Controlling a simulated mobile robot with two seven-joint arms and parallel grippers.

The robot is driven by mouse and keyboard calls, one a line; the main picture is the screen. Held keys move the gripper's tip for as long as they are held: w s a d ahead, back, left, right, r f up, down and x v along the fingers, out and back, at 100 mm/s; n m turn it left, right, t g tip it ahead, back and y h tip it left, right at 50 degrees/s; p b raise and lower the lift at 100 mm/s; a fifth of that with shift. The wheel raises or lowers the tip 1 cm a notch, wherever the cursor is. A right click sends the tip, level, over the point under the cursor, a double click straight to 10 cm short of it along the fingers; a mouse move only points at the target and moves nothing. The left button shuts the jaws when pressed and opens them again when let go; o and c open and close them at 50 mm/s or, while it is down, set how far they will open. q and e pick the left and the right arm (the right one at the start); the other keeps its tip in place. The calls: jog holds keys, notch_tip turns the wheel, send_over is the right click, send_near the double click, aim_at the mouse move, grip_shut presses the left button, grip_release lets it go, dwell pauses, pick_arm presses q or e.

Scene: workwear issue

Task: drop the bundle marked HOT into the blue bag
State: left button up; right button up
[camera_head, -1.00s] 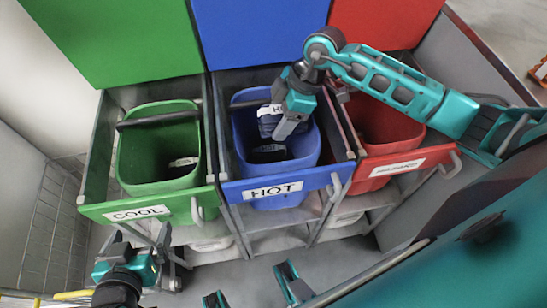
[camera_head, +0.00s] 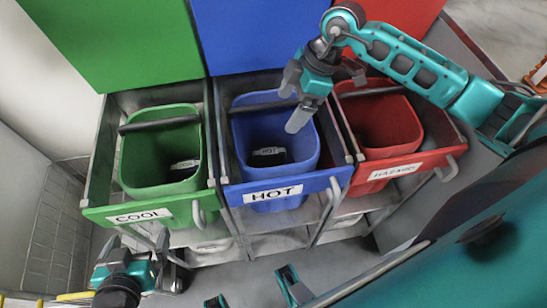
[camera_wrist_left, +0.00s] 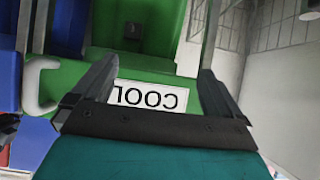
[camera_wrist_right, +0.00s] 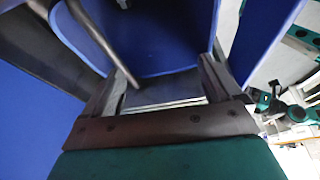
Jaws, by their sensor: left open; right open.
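The blue bag (camera_head: 250,182) hangs in the middle frame, behind the blue panel labelled HOT (camera_head: 275,193). A dark bundle (camera_head: 268,157) with a white label that seems to read HOT lies low inside it. My right gripper (camera_head: 294,102) is open over the right part of the bag's opening, above and apart from the bundle. In the right wrist view the bag's blue wall (camera_wrist_right: 150,35) fills the middle, with a grey surface between the fingers that I cannot identify. My left gripper (camera_head: 137,245) is open and empty in front of the green COOL panel (camera_wrist_left: 175,97).
The green bag (camera_head: 158,150) on the left holds a dark labelled bundle (camera_head: 184,167). The red bag (camera_head: 380,125) stands on the right behind its labelled red panel (camera_head: 395,172). Raised lids stand behind the bags. A wire rack (camera_head: 50,225) is at far left.

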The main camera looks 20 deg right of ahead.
jog(key=v, duration=0.6)
jog(key=shift+r+p, duration=0.35)
jog(key=shift+d, duration=0.15)
